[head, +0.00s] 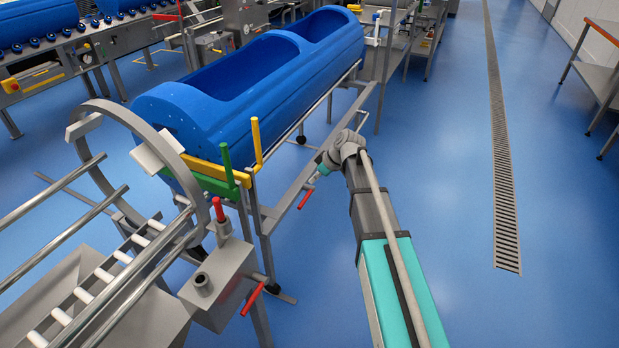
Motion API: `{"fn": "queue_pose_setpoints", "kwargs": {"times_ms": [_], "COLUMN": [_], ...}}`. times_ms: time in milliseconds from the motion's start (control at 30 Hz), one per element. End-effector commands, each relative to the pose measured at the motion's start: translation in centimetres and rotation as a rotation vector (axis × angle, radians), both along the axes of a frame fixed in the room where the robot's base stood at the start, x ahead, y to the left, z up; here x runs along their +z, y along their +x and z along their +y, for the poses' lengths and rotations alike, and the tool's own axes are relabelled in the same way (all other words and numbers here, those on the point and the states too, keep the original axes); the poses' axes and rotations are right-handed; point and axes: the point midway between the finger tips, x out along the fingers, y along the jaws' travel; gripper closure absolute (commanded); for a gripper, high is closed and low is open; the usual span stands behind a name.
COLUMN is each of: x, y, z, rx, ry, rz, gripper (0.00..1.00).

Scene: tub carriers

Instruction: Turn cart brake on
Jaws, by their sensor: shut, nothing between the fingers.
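The cart carries a long blue tub (225,95) with two openings on a steel frame (290,195). A small red handle (306,198) shows low on the side of the cart frame, and I take it for the brake handle. My arm reaches in from the lower right, and its wrist bends down and left to my gripper (313,182), just above and right of that red handle. The gripper is shut and looks empty. It is small in the picture, and I cannot tell whether it touches the handle.
A yellow lever (256,145) and a green lever (227,165) stand at the tub's near end. A grey ring (98,180) and a box (220,285) with red levers are at the lower left. Blue floor (430,150) lies open to the right, with a drain (503,180).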

Motion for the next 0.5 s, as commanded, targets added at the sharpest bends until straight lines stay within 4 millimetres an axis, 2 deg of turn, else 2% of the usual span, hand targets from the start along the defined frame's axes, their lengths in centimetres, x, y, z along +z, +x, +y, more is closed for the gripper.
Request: {"fn": "queue_pose_setpoints", "kwargs": {"times_ms": [33,200,500], "x": [0.7,1.5,1.7], "y": [-0.2,-0.5,-0.6], "z": [-0.2,-0.7,-0.9], "rx": [-0.001,0.000,0.002], "ry": [0.000,0.000,0.000], "rz": [0.001,0.000,0.000], "gripper": [1.00,1.00,1.00]}}
